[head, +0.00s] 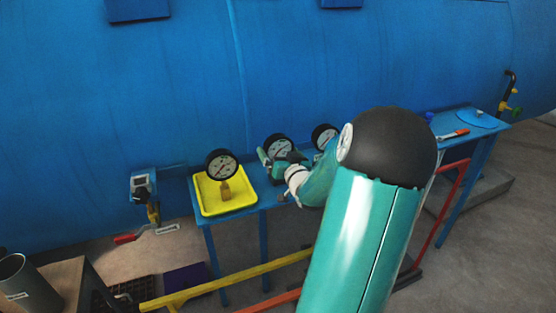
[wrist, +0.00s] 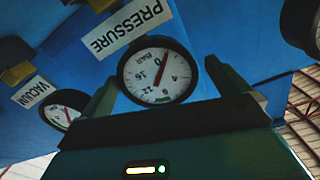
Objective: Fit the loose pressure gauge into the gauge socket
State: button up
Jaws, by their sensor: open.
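A black-rimmed gauge (head: 278,147) with a white dial stands at the blue bench by the vessel. In the wrist view this gauge (wrist: 158,77) shows upside down between my two fingers, in front of the PRESSURE label (wrist: 127,28). My gripper (head: 275,160) is open around it; contact with the fingers cannot be told. Its stem and the socket are hidden, so I cannot tell how it is seated. Another gauge (head: 222,165) with a brass stem stands upright in the yellow tray (head: 207,205) to the left.
A third gauge (head: 324,136) is just right of my gripper, by the VACUUM label (wrist: 35,90) in the wrist view. The blue vessel wall (head: 300,60) rises close behind. A wrench (head: 452,134) lies on the bench's right part. Yellow and red rails (head: 230,281) run in front.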

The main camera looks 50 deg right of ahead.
jog(key=x, duration=0.4)
jog(key=shift+w+d+f, duration=0.1)
jog(key=shift+w+d, duration=0.1)
jog(key=shift+d, duration=0.05)
jog(key=shift+c, duration=0.4)
jog(key=c, duration=1.1)
jog(key=shift+r, duration=0.2)
